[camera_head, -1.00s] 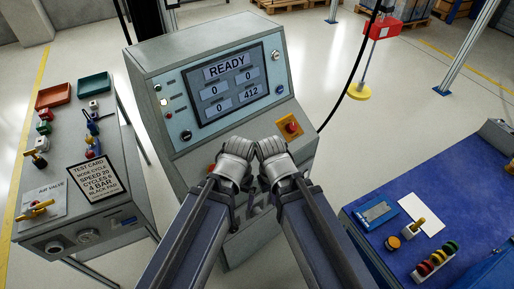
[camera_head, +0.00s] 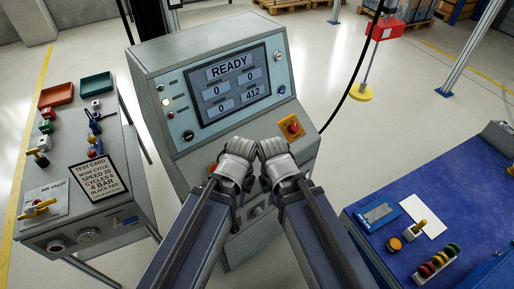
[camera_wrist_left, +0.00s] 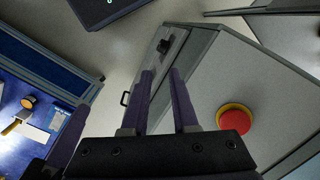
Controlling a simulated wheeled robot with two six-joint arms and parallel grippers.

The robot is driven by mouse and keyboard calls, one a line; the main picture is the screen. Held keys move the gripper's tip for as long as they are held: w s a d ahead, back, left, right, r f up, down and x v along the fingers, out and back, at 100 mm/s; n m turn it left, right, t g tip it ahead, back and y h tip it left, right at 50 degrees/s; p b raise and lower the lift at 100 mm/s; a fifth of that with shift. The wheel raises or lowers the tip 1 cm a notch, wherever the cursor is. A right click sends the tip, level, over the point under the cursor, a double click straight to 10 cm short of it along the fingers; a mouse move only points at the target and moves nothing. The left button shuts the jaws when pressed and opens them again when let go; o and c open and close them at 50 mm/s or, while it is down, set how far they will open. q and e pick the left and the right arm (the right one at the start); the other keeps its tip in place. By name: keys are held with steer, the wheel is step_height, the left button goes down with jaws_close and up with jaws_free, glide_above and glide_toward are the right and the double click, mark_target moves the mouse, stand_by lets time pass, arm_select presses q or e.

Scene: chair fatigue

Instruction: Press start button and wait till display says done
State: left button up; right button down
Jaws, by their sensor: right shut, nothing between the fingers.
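The grey console (camera_head: 222,41) carries a display (camera_head: 229,84) that reads READY, with zeros and 412 below. Small buttons and lamps (camera_head: 165,101) line the panel left of the display, above a dark knob (camera_head: 188,135). I cannot tell which control is start. My left gripper (camera_head: 234,166) and right gripper (camera_head: 272,160) are side by side in front of the console's lower front; wrists hide their fingers in the head view. In the left wrist view, the left fingers (camera_wrist_left: 160,72) are apart and empty. A red button with a yellow ring (camera_wrist_left: 236,119) is right of them.
A red knob on a yellow plate (camera_head: 291,127) is at the console's right. A side table (camera_head: 80,215) with valves and a test card (camera_head: 98,178) stands left. A blue bench (camera_head: 470,190) stands right. A black cable hangs beside the console.

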arm_select(q)
jaws_close()
stand_by(0.8)
